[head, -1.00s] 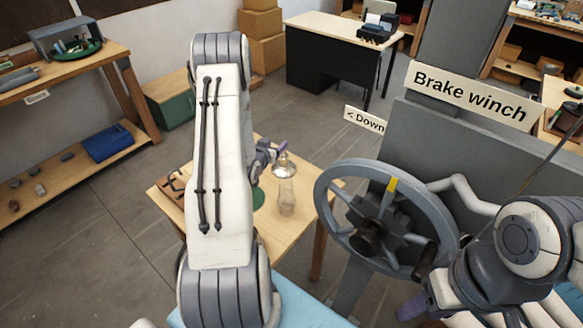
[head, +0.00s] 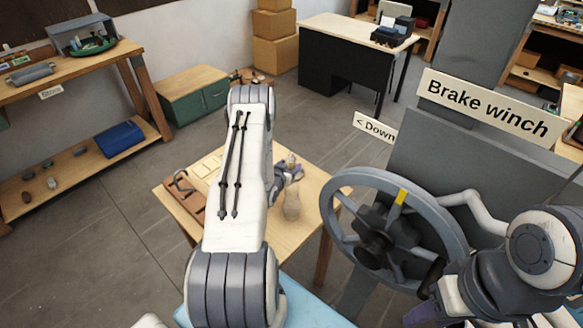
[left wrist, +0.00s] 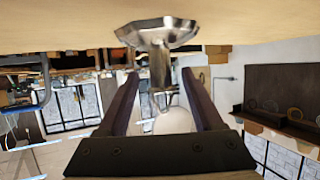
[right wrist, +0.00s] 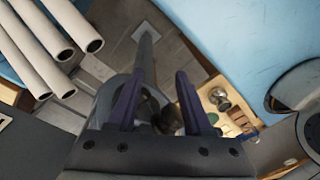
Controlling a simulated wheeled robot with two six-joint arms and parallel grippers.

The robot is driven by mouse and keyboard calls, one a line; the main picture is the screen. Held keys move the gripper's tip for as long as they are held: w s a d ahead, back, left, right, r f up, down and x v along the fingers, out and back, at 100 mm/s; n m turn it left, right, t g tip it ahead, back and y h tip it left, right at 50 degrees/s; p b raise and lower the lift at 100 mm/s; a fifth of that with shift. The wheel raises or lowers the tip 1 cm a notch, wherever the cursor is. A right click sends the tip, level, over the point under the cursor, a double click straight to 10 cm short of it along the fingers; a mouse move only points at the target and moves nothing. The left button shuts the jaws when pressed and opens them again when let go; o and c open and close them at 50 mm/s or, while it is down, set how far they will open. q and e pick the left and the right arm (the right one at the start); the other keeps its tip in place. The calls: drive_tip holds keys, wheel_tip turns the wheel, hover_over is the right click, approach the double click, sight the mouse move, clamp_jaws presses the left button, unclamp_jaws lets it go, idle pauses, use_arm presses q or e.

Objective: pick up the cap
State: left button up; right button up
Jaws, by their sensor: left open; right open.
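A silver metal piece (left wrist: 158,32), which looks like the cap, shows in the left wrist view. It has a wide flared rim against the wooden surface and a narrow stem. My left gripper (left wrist: 160,78) is open, with its fingertips on either side of the stem; I cannot tell whether they touch it. In the head view my left gripper (head: 288,170) is over the small wooden table (head: 265,235) and largely hides this piece. My right gripper (right wrist: 161,75) is open and empty, away from the table, near the winch wheel.
A pale clear glass piece (head: 292,206) stands on the small table close to my left gripper. A brown tray (head: 188,192) lies at the table's left. The brake winch wheel (head: 405,190) stands to the right. Floor (head: 100,230) is open at left.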

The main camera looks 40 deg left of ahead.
sight(294, 160)
use_arm(q)
drive_tip(key=shift+p+x, duration=0.75)
drive_tip(key=shift+x, duration=2)
clamp_jaws()
